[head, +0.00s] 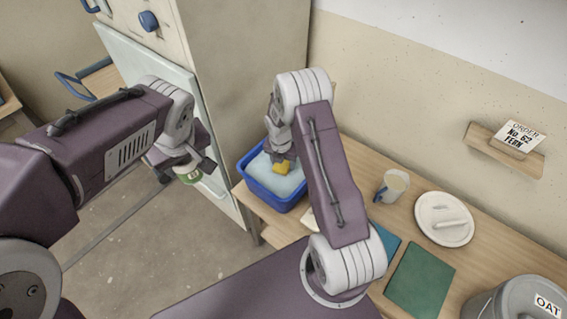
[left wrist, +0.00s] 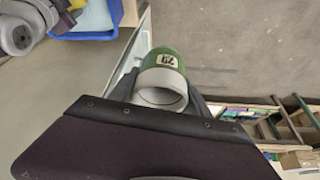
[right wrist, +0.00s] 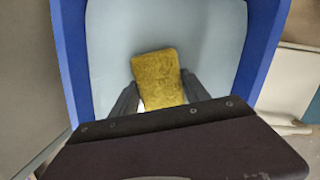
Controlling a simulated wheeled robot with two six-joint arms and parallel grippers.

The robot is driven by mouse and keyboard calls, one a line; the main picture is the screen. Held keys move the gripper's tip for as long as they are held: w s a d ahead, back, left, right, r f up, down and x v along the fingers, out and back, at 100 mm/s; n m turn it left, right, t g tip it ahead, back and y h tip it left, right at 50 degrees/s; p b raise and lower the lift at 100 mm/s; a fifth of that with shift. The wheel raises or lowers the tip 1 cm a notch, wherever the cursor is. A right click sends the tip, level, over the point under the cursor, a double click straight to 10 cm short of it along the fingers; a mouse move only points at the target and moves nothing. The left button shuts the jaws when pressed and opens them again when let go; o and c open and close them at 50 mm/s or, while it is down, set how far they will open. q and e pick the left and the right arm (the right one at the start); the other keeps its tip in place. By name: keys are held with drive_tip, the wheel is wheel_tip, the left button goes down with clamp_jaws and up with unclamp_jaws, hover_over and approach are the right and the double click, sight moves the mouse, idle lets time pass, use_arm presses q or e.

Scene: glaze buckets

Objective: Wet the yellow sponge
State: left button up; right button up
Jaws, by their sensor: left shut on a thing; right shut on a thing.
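The yellow sponge (head: 282,167) is held by my right gripper (head: 279,158) over or in the blue basin (head: 243,163), which holds pale blue water (head: 262,182). In the right wrist view the sponge (right wrist: 159,78) sits between the two fingers, with the basin's blue wall (right wrist: 66,50) around it. I cannot tell whether the sponge touches the water. My left gripper (head: 190,168) is shut on a green and white cup (head: 188,176), held over the floor left of the basin. In the left wrist view the cup (left wrist: 163,80) bears a label reading 79, upside down or partly turned.
The wooden table (head: 355,160) carries a mug (head: 392,186), a white lid (head: 443,219), a green board (head: 420,279) and a grey bucket (head: 515,300) marked OAT. A tall cabinet (head: 235,60) stands behind the basin. A wall shelf holds an order card (head: 514,136).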

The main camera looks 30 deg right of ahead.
wheel_tip(320, 180, up, 11)
drive_tip(key=p, duration=1.1)
drive_tip(key=shift+f, duration=0.3)
